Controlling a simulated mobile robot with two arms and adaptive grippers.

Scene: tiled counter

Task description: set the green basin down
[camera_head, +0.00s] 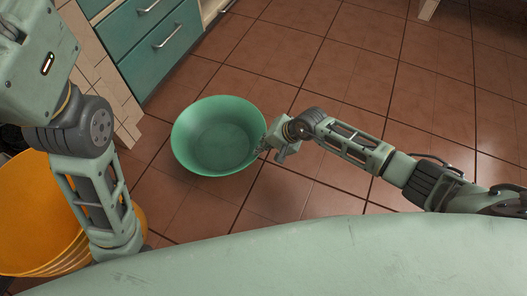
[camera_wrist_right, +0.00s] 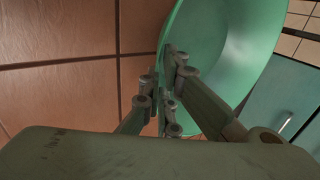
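The green basin (camera_head: 218,135) is a round, empty bowl with its opening up, in the middle of the head view over the tiled floor. I cannot tell whether its underside touches the tiles. My right gripper (camera_head: 263,146) is at the basin's right rim. In the right wrist view the basin (camera_wrist_right: 225,45) fills the upper right, and the fingers of my right gripper (camera_wrist_right: 163,85) close on its wall, one on each side. My left arm shows at the left of the head view, but its gripper is out of sight.
A yellow-orange bucket (camera_head: 35,215) stands at the lower left, partly behind my left arm. Teal drawers (camera_head: 160,45) with metal handles and a tiled counter side (camera_head: 105,80) are at the upper left. The brown tiled floor (camera_head: 330,75) is clear behind and right of the basin.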

